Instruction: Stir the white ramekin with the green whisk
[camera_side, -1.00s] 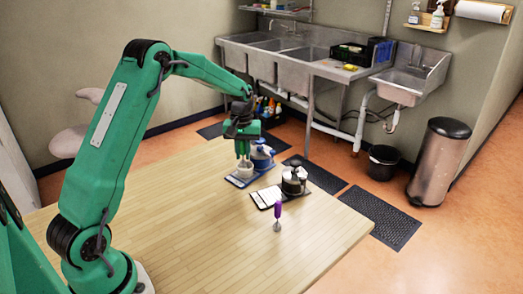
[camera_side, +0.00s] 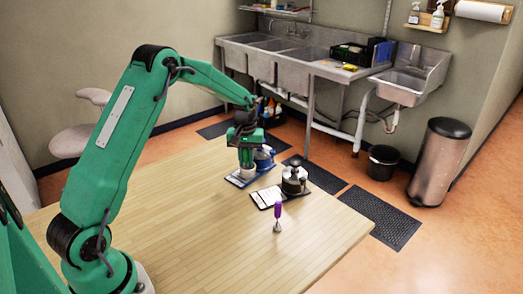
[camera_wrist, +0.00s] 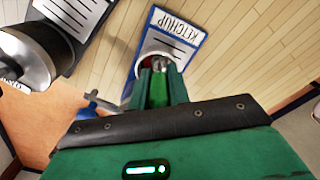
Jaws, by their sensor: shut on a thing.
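My gripper (camera_side: 246,163) points down over the white ramekin (camera_side: 240,181) at the far side of the table. In the wrist view my gripper (camera_wrist: 158,85) is shut on the green whisk, whose green handle (camera_wrist: 158,94) lies between the fingers. The whisk's wire head (camera_wrist: 174,71) reaches into the white ramekin (camera_wrist: 147,50), where some red shows. The fingers hide much of the ramekin, and whether the wires touch its bottom cannot be told.
The ramekin stands on a blue-edged KETCHUP card (camera_wrist: 188,25). A blue item (camera_side: 265,154) stands close behind. A dark, silvery container (camera_side: 294,178) on a black-edged card (camera_side: 265,197) is to the right. A purple whisk (camera_side: 278,214) stands nearer. The front table is clear.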

